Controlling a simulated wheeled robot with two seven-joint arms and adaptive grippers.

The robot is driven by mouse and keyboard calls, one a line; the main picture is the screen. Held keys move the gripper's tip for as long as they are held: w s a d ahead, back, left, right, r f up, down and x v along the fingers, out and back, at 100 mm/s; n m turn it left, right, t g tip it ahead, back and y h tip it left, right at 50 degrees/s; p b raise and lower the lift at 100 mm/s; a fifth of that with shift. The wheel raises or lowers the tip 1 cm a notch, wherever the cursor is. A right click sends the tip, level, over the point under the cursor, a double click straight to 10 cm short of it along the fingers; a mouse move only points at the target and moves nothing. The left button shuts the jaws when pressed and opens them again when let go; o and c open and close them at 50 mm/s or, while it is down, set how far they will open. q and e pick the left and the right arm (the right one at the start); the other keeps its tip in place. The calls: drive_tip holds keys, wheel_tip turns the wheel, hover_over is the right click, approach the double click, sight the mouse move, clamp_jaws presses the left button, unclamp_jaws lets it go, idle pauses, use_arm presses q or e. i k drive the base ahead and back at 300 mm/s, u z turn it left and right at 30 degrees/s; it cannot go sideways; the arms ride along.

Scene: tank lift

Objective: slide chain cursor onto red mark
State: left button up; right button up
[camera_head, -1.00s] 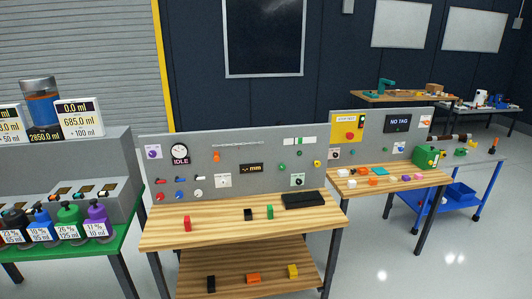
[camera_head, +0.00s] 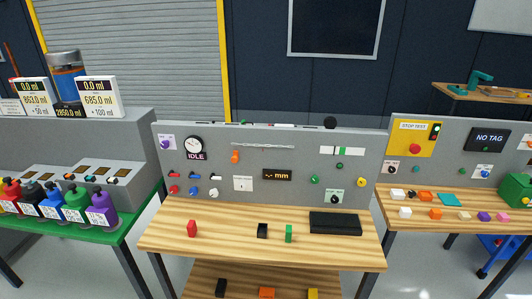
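A grey panel (camera_head: 300,170) stands at the back of the wooden bench. A thin pale horizontal chain-like strip (camera_head: 263,146) runs across its upper middle. I cannot make out a red mark on the strip at this size. A display (camera_head: 277,175) below it reads "-.- mm". Neither of my grippers is in view.
On the bench top (camera_head: 215,247) stand a red block (camera_head: 192,229), a black block (camera_head: 262,230), a green block (camera_head: 288,233) and a black tray (camera_head: 335,223). A green table (camera_head: 110,232) with coloured containers is at left. Another bench (camera_head: 430,198) is at right.

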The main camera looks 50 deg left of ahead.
sight(234, 160)
drive_tip(key=u, duration=0.2)
drive_tip(key=i, duration=1)
drive_tip(key=u, duration=1.2)
drive_tip(key=i, duration=0.8)
drive_tip(key=u, duration=0.75)
